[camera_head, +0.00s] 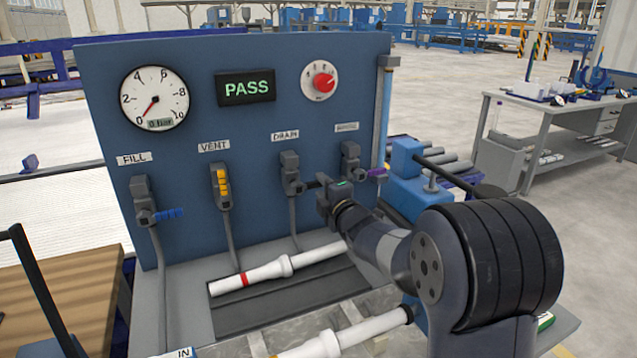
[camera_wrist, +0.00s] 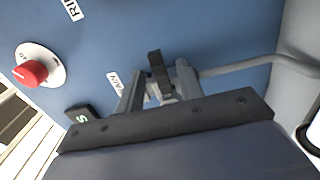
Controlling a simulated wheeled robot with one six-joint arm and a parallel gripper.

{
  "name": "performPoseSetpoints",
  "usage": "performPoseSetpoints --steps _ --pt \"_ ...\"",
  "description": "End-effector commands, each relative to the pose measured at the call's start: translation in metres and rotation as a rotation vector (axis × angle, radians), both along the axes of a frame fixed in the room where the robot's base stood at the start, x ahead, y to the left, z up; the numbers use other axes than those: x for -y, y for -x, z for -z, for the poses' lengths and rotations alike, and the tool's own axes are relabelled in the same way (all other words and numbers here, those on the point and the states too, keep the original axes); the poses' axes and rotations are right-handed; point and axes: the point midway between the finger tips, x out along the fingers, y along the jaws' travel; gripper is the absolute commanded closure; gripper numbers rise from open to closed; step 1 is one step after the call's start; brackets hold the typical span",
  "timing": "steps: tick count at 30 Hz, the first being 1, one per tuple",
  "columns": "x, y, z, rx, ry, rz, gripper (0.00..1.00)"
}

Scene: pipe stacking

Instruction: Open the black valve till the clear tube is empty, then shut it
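The black valve handle (camera_head: 312,184) is on the valve under the DRAIN label. It points to the right, crosswise to its pipe. My gripper (camera_head: 322,190) reaches it from the right. In the wrist view the black handle (camera_wrist: 157,68) stands between the two fingers of my gripper (camera_wrist: 160,76), with a narrow gap visible beside it, so the fingers look open around it. The clear tube (camera_head: 383,110) seems to be the upright column at the panel's right edge.
Blue (camera_head: 168,214), yellow (camera_head: 223,187) and purple (camera_head: 377,173) handles sit on the other valves. The gauge (camera_head: 154,98) needle is near zero; the display (camera_head: 247,87) reads PASS. A red knob (camera_head: 324,82) is above. A white pipe (camera_head: 262,272) lies below the panel.

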Motion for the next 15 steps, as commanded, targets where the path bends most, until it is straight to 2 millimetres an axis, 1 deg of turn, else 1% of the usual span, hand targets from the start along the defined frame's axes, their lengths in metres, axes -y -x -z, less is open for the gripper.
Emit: performPoseSetpoints --steps 1,3,6,15 --pt "-0.003 -0.007 0.0 0.0 0.0 -0.001 0.65" --pt "-0.006 -0.014 0.0 -0.001 0.0 -0.001 0.65" --pt "-0.009 -0.021 0.0 -0.001 0.0 0.0 0.65" --pt "-0.011 -0.025 0.0 -0.001 0.0 0.0 0.65"
